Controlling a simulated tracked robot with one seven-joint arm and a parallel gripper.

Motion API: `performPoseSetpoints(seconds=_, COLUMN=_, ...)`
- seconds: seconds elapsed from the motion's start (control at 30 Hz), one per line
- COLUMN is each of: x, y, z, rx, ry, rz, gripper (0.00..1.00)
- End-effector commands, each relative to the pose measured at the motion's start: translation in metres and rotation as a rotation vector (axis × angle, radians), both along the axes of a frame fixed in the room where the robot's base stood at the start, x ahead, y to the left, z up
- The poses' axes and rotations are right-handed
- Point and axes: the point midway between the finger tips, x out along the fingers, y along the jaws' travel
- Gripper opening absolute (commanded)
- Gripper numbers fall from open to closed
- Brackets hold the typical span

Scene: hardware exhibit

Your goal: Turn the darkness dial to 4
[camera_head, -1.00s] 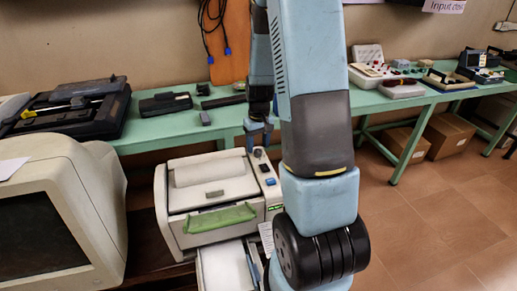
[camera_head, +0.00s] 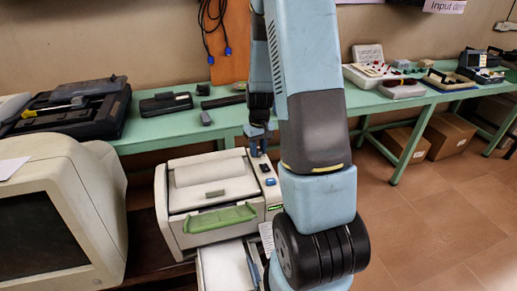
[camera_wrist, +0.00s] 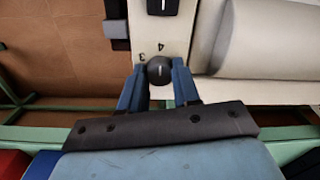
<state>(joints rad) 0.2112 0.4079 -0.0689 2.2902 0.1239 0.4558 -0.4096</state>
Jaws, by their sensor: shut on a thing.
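The darkness dial (camera_wrist: 159,70) is a small dark round knob with a pale pointer line, on the light panel of the printer-like machine (camera_head: 212,190). In the wrist view the printed numbers 3 and 4 (camera_wrist: 161,47) show beside it, and its line points roughly toward the 4. My gripper (camera_wrist: 160,84) is shut on the dial, with one blue finger on each side. In the head view my gripper (camera_head: 258,143) reaches down to the back of the machine's control strip, and the dial is hidden there.
Another dark control (camera_wrist: 162,5) with a white line sits farther along the panel. A green bench (camera_head: 165,128) with devices stands behind the machine. A beige monitor (camera_head: 60,215) stands at left.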

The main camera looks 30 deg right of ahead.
Motion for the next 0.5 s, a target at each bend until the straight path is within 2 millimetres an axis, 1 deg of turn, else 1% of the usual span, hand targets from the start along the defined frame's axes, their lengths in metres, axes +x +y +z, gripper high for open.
performPoseSetpoints(seconds=0.03, x=0.0001, y=0.0000, z=0.0001, rx=0.000, ry=0.000, rz=0.000, gripper=0.16)
performPoseSetpoints(seconds=0.2, x=0.0000, y=0.0000, z=0.0001, rx=0.000, ry=0.000, rz=0.000, gripper=0.01)
performPoseSetpoints(seconds=0.5, x=-0.0001, y=-0.0002, z=0.0002, rx=0.000, ry=0.000, rz=-0.082, gripper=0.01)
